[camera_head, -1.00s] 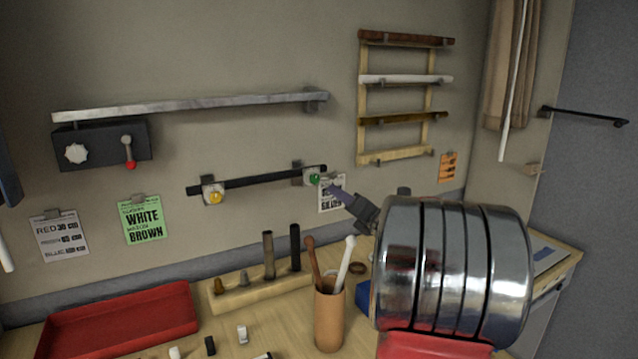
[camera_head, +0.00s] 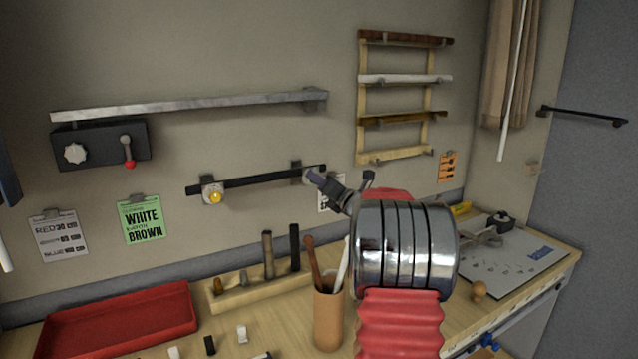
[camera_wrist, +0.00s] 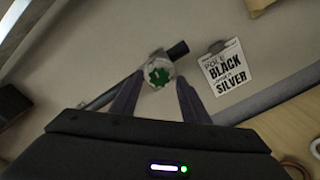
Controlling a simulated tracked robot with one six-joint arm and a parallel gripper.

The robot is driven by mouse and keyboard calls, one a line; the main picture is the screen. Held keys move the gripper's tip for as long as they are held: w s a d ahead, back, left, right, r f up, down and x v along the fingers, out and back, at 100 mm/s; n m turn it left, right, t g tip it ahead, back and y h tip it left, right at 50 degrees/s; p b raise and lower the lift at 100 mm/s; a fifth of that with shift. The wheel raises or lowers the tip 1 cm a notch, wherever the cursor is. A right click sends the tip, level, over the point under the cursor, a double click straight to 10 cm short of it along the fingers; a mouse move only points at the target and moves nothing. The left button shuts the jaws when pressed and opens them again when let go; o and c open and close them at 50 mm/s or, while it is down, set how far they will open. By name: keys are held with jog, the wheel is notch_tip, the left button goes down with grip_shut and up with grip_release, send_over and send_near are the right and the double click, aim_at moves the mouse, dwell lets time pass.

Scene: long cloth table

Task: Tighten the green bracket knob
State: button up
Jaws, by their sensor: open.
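The green knob (camera_wrist: 159,76) sits on a round pale bracket on the dark wall bar (camera_head: 245,182), near the bar's right end. In the head view my gripper (camera_head: 312,175) is at the bracket and hides the knob. In the wrist view my gripper (camera_wrist: 161,82) is open, with one finger on each side of the knob and the knob at the fingertips. I cannot tell whether the fingers touch it. A second bracket with a yellow knob (camera_head: 215,197) is on the same bar to the left.
A "BLACK SILVER" card (camera_wrist: 228,70) hangs on the wall beside the knob. Below are a wooden peg holder (camera_head: 262,287), a brown cup of sticks (camera_head: 328,318) and a red tray (camera_head: 120,322). A grey rail (camera_head: 190,105) and slatted rack (camera_head: 364,100) are above.

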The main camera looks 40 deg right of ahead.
jog(key=shift+w+d, duration=0.1)
jog(key=shift+w, duration=0.35)
jog(key=c, duration=1.1)
